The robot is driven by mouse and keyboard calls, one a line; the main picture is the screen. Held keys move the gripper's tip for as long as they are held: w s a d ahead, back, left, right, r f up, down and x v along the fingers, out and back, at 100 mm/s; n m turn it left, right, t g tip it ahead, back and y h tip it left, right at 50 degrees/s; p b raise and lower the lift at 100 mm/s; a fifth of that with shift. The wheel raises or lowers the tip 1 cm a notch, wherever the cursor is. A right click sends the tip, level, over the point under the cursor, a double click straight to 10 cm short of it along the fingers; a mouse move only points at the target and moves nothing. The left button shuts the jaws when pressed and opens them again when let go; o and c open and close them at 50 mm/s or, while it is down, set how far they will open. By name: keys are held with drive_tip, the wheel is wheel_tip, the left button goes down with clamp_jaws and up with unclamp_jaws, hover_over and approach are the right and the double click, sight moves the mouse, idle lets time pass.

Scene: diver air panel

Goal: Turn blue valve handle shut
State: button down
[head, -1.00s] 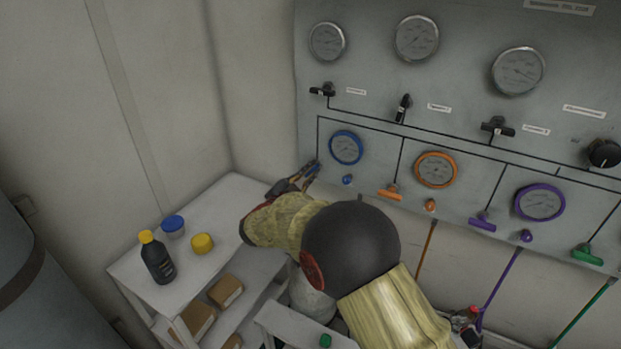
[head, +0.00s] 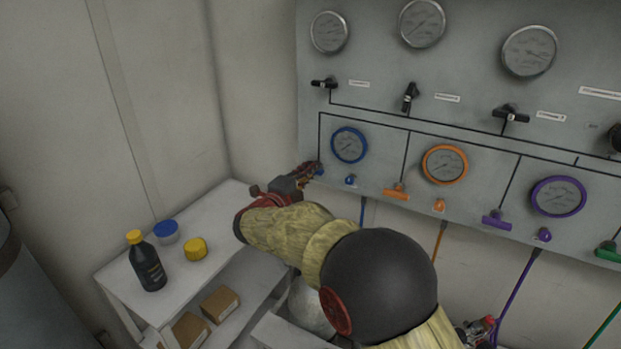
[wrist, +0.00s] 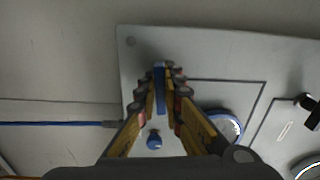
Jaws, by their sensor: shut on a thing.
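The blue valve handle (head: 320,169) is at the lower left edge of the gauge panel, left of the blue-rimmed gauge (head: 349,146). In the head view my gripper (head: 311,170) reaches it from the left and covers most of it. In the wrist view the handle (wrist: 159,84) is a narrow blue bar, upright in the picture, between the two fingers of my gripper (wrist: 161,76). The fingers are shut on it from both sides. A small blue knob (wrist: 154,140) shows between the fingers, nearer the palm, apart from the handle.
An orange handle (head: 396,193) and a purple handle (head: 497,220) are on the same row to the right. A blue hose (wrist: 55,124) runs from the panel's lower edge. A white shelf (head: 210,213) holds a dark bottle (head: 147,267) and two small jars.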

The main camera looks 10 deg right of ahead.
drive_tip(key=shift+f+m+b, duration=0.1)
drive_tip(key=shift+m+b, duration=0.25)
drive_tip(key=shift+m, duration=0.25)
drive_tip(key=c, duration=1.9)
unclamp_jaws()
drive_tip(key=v, duration=1.2)
